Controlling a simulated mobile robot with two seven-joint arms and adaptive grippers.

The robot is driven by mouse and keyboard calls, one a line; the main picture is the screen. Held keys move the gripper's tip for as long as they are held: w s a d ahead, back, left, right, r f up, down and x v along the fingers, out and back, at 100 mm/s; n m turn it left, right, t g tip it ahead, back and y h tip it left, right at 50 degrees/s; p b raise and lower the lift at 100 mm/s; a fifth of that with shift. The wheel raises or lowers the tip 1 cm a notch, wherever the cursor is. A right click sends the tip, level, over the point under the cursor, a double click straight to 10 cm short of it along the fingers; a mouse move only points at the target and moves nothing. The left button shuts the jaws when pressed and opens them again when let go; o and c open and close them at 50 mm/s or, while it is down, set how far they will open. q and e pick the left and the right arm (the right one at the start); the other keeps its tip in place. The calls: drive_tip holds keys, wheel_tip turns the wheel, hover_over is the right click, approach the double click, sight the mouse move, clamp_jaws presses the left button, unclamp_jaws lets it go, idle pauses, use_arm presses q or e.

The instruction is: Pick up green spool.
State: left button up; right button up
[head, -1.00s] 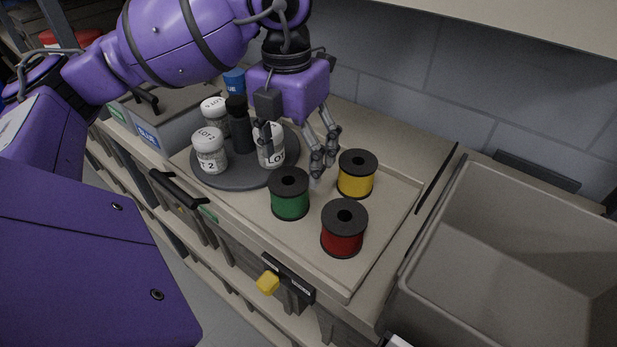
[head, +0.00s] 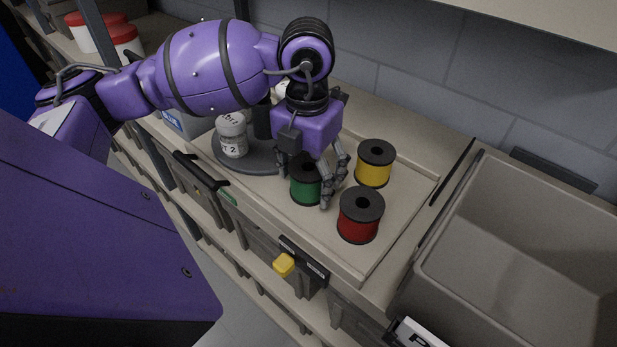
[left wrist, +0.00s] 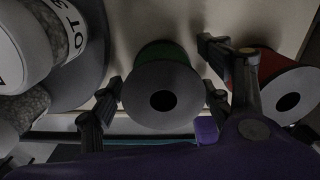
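The green spool (head: 305,189) stands upright on the tray, with black flanges. My left gripper (head: 305,188) is over it with open fingers on either side, hiding part of its top. In the left wrist view the green spool (left wrist: 161,92) sits between the spread fingers of my left gripper (left wrist: 158,110), with gaps showing on both sides. The red spool (head: 359,216) stands in front and to the right; it also shows in the left wrist view (left wrist: 270,88). The yellow spool (head: 373,165) stands behind. My right gripper is not in view.
A round grey turntable (head: 238,165) with labelled jars (head: 232,136) stands just left of the green spool. A large empty grey bin (head: 520,240) is at the right. The tray's raised rim (head: 357,279) runs along the front. A grey wall stands behind.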

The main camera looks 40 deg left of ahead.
use_arm(q)
drive_tip(key=c, duration=1.1)
drive_tip(key=shift+r, duration=0.1)
